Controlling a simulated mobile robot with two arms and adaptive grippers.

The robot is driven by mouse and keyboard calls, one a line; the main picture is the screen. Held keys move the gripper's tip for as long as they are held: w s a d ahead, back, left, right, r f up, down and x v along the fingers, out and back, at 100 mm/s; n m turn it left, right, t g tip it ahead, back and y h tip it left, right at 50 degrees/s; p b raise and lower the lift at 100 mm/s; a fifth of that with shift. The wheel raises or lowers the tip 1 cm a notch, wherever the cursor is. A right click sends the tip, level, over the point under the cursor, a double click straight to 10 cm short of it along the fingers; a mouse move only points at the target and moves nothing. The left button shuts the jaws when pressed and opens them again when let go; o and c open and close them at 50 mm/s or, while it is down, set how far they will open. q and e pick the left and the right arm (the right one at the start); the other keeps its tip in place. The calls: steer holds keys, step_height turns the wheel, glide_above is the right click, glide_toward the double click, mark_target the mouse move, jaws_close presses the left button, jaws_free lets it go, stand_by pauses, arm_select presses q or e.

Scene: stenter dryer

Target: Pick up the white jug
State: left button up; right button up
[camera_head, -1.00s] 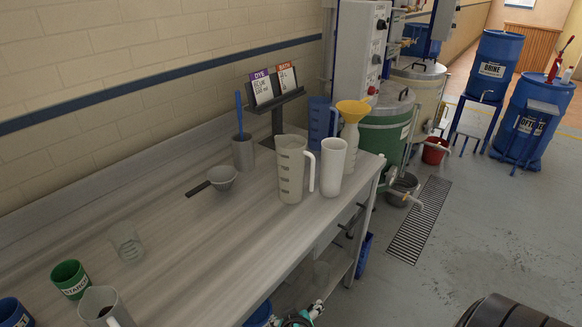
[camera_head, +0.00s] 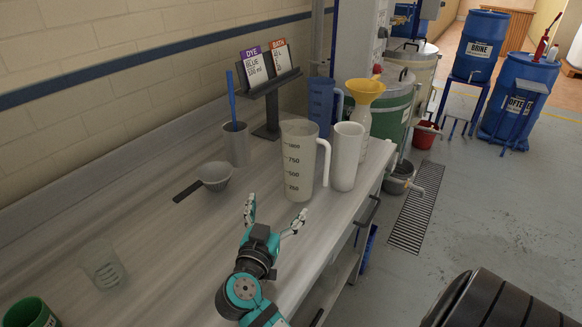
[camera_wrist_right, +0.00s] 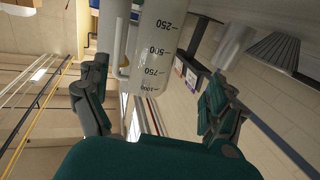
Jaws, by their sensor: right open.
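A pale, translucent measuring jug (camera_head: 299,160) with a handle and volume marks stands upright on the bench. A plain white tall vessel (camera_head: 346,158) stands just right of it, partly behind its handle. My right gripper (camera_head: 272,213) is open and empty above the bench, in front of the measuring jug and a little to its left. In the right wrist view the marked jug (camera_wrist_right: 158,48) appears upside down ahead, between the spread fingers (camera_wrist_right: 152,100) and apart from them. My left gripper is not in view.
Behind the jugs stand a blue jug (camera_head: 322,105) and a bottle with a yellow funnel (camera_head: 364,92). A strainer (camera_head: 215,175), a grey cup (camera_head: 236,145) with a blue stick and a clear beaker (camera_head: 104,268) are to the left. The bench's right edge is close to the jugs.

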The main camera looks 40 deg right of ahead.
steer(key=p, duration=0.3)
glide_toward(294, 174)
steer(key=x, duration=0.3)
steer(key=p+x, duration=0.1)
steer(key=x, duration=0.2)
steer(key=shift+w+d, duration=0.15)
steer(key=shift+d, duration=0.1)
steer(key=shift+p+x, duration=0.4)
steer(key=shift+x, duration=0.6)
steer(key=shift+w+d+p, duration=0.2)
steer(key=shift+d+p, duration=0.1)
steer(key=p+x, duration=0.2)
steer(key=x, duration=0.1)
steer(key=shift+w+d+f, duration=0.1)
steer(key=shift+d, duration=0.25)
steer(key=shift+w+d+f, duration=0.15)
steer(key=shift+w+d, duration=0.1)
steer(key=shift+d, duration=0.15)
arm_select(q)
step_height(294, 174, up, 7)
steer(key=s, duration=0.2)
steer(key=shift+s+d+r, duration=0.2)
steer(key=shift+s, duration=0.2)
arm_select(e)
steer(key=shift+a, duration=0.1)
steer(key=shift+c, duration=1.1)
steer(key=c, duration=0.7)
